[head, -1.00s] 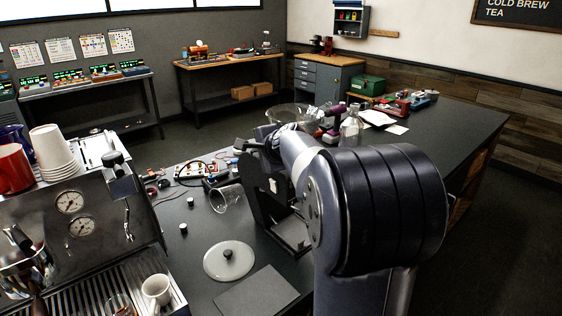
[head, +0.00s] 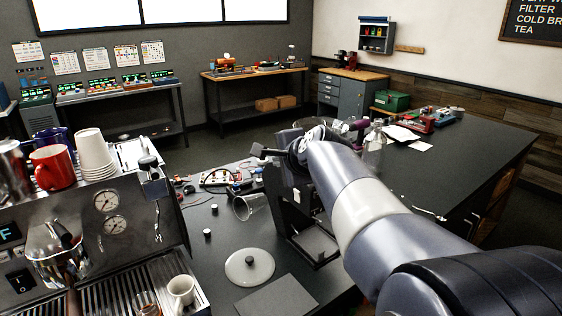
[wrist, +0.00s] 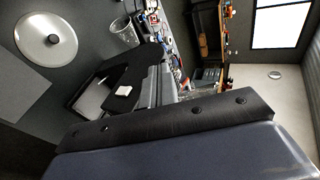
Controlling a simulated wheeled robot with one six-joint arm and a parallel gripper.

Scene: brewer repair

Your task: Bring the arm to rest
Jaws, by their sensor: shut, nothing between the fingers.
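My arm reaches from the lower right of the head view toward the middle of the counter. My gripper (head: 264,153) is small and dark at its far end, shut and empty, above the back of the dark brewer (head: 285,205). The arm hides part of the brewer. The brewer also shows in the wrist view (wrist: 128,72), turned on its side, with a pale label. A dark bar with bolts and a blue-grey surface fill the bottom of the wrist view; the fingertips are not clear there.
An espresso machine (head: 150,215) with cups stands at the left. The counter (head: 465,165) has free room at the right.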

